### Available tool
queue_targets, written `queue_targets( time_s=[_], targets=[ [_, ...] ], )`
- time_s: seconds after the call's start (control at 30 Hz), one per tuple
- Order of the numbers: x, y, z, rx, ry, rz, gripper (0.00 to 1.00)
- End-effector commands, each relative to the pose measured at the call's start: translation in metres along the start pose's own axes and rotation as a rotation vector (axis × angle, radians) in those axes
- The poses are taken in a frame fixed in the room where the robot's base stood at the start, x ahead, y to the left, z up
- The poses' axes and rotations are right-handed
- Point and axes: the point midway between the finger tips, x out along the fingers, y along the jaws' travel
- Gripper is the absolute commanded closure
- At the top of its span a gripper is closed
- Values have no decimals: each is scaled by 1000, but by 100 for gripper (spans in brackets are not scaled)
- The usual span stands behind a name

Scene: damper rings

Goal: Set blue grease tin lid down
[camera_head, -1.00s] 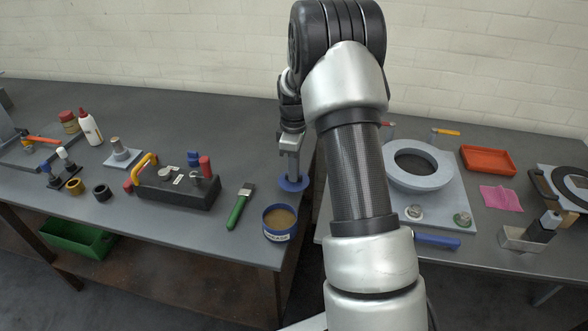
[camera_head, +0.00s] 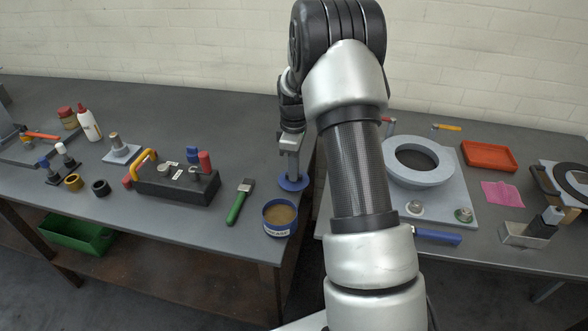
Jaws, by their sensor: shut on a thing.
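The blue grease tin lid (camera_head: 293,183) is a flat blue disc at the right end of the left bench, behind the tin. My gripper (camera_head: 292,172) points down at it and is shut on it. The lid looks to be at or very near the bench top; I cannot tell whether it touches. The open grease tin (camera_head: 279,217), blue with a pale label and brown grease inside, stands upright in front of the lid, apart from it. My arm hides the bench just right of the lid.
A green-handled brush (camera_head: 240,202) lies left of the tin. A dark block with a yellow handle (camera_head: 177,183) stands further left. The left bench (camera_head: 225,130) is clear behind them. On the right bench, a grey ring (camera_head: 418,163) sits on a plate, with an orange tray (camera_head: 488,157) beyond.

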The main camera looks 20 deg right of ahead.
Motion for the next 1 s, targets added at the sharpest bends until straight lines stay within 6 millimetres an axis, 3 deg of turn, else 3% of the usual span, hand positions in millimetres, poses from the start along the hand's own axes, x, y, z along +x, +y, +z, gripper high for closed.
queue_targets(
  time_s=[0.27,0.3,0.4,0.77,1.0],
  targets=[
    [5,0,0,0,0,0,100],
    [4,0,0,0,0,0,85],
    [4,0,0,0,0,0,68],
    [0,0,0,0,1,1,68],
    [-42,2,0,1,2,5,68]
  ],
)
